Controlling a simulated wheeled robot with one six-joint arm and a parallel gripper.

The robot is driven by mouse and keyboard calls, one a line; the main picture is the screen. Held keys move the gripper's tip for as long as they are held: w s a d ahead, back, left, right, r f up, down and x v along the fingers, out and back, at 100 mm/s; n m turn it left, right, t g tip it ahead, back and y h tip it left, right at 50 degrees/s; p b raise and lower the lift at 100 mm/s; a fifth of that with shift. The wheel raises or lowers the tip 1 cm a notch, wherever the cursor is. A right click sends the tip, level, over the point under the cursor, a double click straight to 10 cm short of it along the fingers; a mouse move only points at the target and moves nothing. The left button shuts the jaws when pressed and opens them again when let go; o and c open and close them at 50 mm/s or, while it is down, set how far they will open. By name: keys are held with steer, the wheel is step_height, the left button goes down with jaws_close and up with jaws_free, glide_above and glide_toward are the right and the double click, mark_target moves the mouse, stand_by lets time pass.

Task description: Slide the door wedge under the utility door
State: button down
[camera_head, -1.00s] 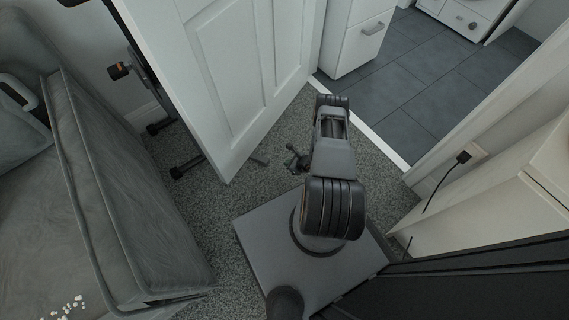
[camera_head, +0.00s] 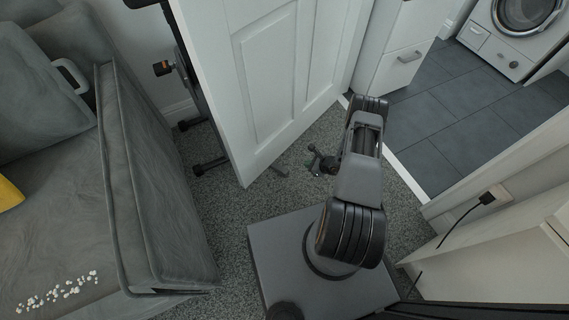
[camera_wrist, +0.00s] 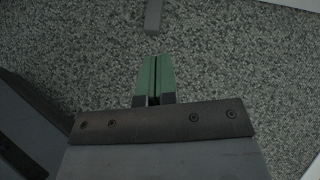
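The utility door (camera_head: 270,75) is a white panelled door standing ajar, its free lower corner out over the carpet. A small grey strip, apparently the door wedge (camera_head: 279,170), lies on the carpet by the door's bottom edge. In the wrist view the wedge (camera_wrist: 153,16) shows at the top, beyond my fingertips and apart from them. My gripper (camera_head: 316,160) is low over the carpet, to the right of the wedge in the head view. Its green fingers (camera_wrist: 155,78) are together with only a thin dark line between them, holding nothing.
A grey sofa (camera_head: 160,190) with scattered popcorn (camera_head: 58,292) fills the left. Black-framed equipment (camera_head: 200,120) stands behind the door. A white cabinet (camera_head: 395,50) and washing machine (camera_head: 510,35) stand on dark tiles past the threshold. A plugged-in cable (camera_head: 462,215) hangs at the right.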

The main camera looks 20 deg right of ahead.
steer(key=w+a+r+n+g+y, duration=0.1)
steer(key=a+r+n+g, duration=0.2)
steer(key=r, duration=0.6)
steer(key=w+a+r+n, duration=0.1)
steer(key=a+r+n, duration=0.2)
steer(key=r+n, duration=0.5)
steer(key=w+a+r+n+g+y, duration=0.1)
steer(key=a+r+n+g, duration=0.15)
steer(key=r, duration=0.85)
steer(key=s+a+r+n+t+h, duration=0.1)
steer(key=s+a+r+n+h, duration=0.1)
steer(key=s+r+n+h, duration=0.6)
steer(key=shift+s+a+r+n, duration=0.2)
steer(key=shift+s+r+n, duration=2.25)
steer(key=shift+s+r, duration=3)
steer(key=c, duration=1.9)
jaws_free()
steer(key=shift+w+r, duration=0.75)
